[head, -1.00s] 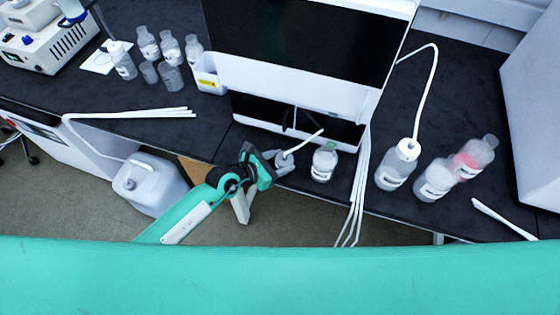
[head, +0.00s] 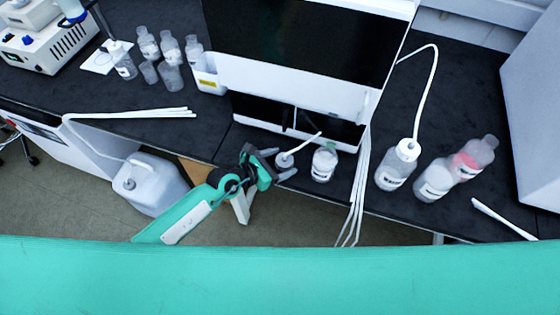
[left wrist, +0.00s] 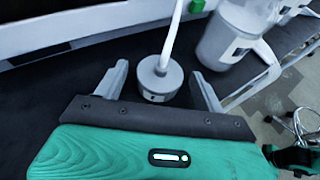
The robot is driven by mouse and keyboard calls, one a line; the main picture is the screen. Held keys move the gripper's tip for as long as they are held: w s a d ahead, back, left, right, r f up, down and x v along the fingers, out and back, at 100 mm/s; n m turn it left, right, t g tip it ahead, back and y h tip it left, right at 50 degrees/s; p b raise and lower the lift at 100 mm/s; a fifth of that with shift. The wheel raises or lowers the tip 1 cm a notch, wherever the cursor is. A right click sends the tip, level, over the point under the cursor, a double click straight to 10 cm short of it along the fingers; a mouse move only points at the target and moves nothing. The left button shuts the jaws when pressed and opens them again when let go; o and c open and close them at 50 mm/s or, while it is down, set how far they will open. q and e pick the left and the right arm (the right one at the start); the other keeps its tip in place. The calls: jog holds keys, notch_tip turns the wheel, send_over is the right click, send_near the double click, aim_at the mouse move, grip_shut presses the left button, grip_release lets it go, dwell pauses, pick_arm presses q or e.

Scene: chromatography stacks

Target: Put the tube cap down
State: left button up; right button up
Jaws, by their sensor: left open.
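The tube cap (head: 284,160) is a small white-grey disc with a white tube rising from it. It sits on the black bench top near the front edge, below the white instrument. In the left wrist view the cap (left wrist: 158,80) stands upright between the fingers, with a gap on each side. My left gripper (head: 280,164) is open around the cap and holds nothing; its two fingers also show in the left wrist view (left wrist: 160,88). My right gripper is not in view.
A clear bottle with a white label (head: 324,165) stands just right of the cap. The white instrument (head: 290,66) rises behind. White tubes (head: 359,190) hang over the bench edge. A capped bottle with a tube (head: 395,173) and two other bottles stand further right.

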pick_arm(q)
jog(key=v, duration=1.2)
jog(key=shift+b, duration=0.45)
